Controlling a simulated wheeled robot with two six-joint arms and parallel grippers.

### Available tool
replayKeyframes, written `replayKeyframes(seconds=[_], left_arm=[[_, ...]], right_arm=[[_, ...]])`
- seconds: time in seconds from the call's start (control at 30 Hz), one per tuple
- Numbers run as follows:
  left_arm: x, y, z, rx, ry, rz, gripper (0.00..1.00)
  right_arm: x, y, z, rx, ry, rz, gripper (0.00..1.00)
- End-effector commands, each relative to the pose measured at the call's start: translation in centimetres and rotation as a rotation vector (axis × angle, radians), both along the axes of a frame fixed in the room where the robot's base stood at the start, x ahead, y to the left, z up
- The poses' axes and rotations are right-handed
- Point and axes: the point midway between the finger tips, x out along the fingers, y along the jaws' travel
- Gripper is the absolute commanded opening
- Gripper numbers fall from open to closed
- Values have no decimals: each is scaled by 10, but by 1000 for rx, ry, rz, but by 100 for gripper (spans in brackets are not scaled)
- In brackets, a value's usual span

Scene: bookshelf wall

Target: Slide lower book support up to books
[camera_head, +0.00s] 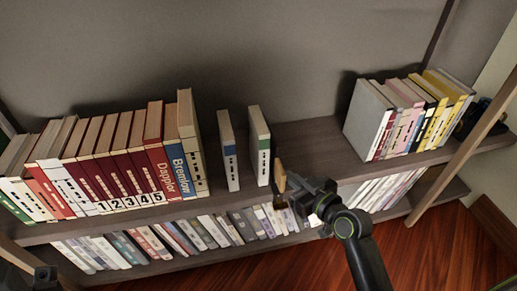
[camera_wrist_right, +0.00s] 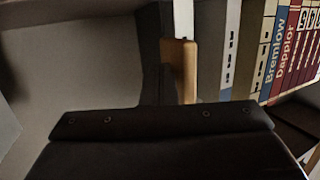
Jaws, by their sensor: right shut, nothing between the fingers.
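The book support (camera_head: 280,175) is a small tan wooden piece standing near the front edge of the shelf, to the right of two upright books. My right gripper (camera_head: 294,183) is shut and empty, just to the right of the support. In the right wrist view the support (camera_wrist_right: 180,69) is close beside the dark gripper fingers (camera_wrist_right: 157,55); whether they touch is hard to tell. The two books, a white and blue one (camera_head: 229,150) and a white and green one (camera_head: 260,146), stand left of the support with gaps between. A dark part at the lower left edge may be my left gripper (camera_head: 45,274).
A long row of books (camera_head: 120,165) fills the shelf's left part. Another group (camera_head: 405,115) stands at the right, with a dark object (camera_head: 480,118) beside it. The shelf board (camera_head: 318,140) is bare between. Below is a shelf of books (camera_head: 205,232).

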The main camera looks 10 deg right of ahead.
Motion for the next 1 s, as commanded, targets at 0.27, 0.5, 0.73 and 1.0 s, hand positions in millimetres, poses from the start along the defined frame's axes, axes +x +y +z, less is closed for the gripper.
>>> replayKeyframes(seconds=[0.27,0.5,0.73,1.0], left_arm=[[0,0,0,0,0,0,35],[0,0,0,0,0,0,35],[0,0,-1,0,1,0,35],[0,0,-2,0,1,0,35]], right_arm=[[0,1,1,-1,-1,0,0],[0,10,0,2,-1,0,0],[0,24,0,2,0,0,0],[0,40,0,2,0,0,0]])
